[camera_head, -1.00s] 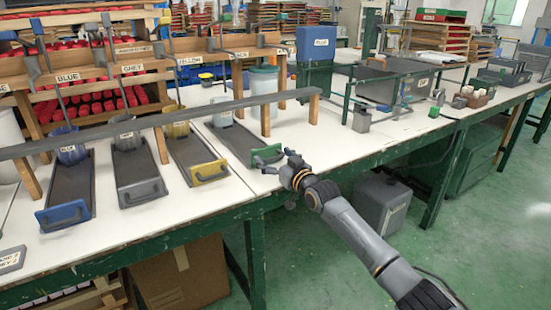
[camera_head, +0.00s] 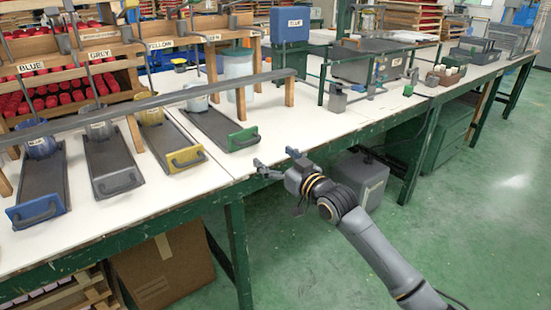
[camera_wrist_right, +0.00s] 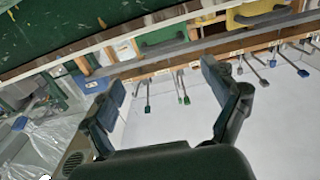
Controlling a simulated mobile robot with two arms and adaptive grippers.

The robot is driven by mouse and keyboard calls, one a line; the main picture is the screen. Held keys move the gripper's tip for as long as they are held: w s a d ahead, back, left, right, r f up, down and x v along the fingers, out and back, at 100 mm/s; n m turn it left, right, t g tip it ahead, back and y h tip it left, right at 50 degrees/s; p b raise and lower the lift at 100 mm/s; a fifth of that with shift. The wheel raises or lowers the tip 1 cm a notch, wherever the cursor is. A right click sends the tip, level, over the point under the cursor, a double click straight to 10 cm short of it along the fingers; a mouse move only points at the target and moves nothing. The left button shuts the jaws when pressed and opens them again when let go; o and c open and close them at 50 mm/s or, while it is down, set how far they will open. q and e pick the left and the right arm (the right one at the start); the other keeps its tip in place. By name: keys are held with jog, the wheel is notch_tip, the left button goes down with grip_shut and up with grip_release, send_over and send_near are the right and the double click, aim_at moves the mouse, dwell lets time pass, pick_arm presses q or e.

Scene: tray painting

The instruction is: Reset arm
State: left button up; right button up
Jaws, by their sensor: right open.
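My right gripper (camera_head: 275,163) is in the head view, just in front of the table's front edge. It is open and holds nothing. In the right wrist view its two fingers (camera_wrist_right: 168,105) stand wide apart with nothing between them. The nearest tray is the one with the green front (camera_head: 243,138), to the left of and beyond my right gripper, with a gap between them. My left gripper is not in view.
Trays with yellow (camera_head: 186,158), grey (camera_head: 118,182) and blue (camera_head: 38,211) fronts lie on the white table (camera_head: 225,178). A long grey bar (camera_head: 150,103) runs above them. A grey box (camera_head: 362,175) stands below the table. The green floor (camera_head: 480,200) at right is open.

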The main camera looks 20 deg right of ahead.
jog(key=shift+s, duration=0.1)
